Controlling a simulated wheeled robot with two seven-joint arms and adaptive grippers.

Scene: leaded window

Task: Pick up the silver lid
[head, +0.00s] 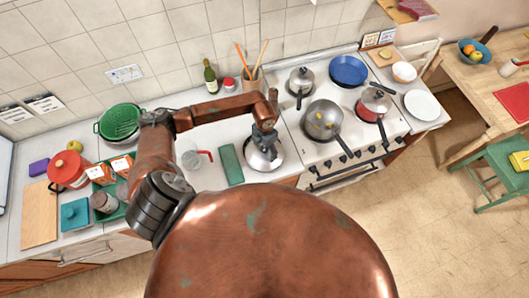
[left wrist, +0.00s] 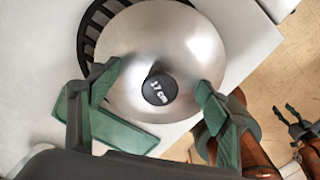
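The silver lid (head: 264,158) lies on the counter left of the stove. In the left wrist view the silver lid (left wrist: 190,40) is a shiny dome with a black knob (left wrist: 159,89) marked "17 cm". It rests over a dark slotted round thing (left wrist: 95,25). My left gripper (head: 265,137) is right above the lid. In the left wrist view my left gripper (left wrist: 160,90) is open, one finger on each side of the knob, with gaps between. My right gripper (left wrist: 297,124) shows small at the right edge of that view, fingers apart and empty.
A green board (head: 230,164) lies left of the lid, and a glass jug (head: 192,158) stands beyond it. A utensil crock (head: 252,80) and bottle (head: 210,77) stand behind. An open grey pot (head: 322,120) sits on the stove (head: 345,150) to the right.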

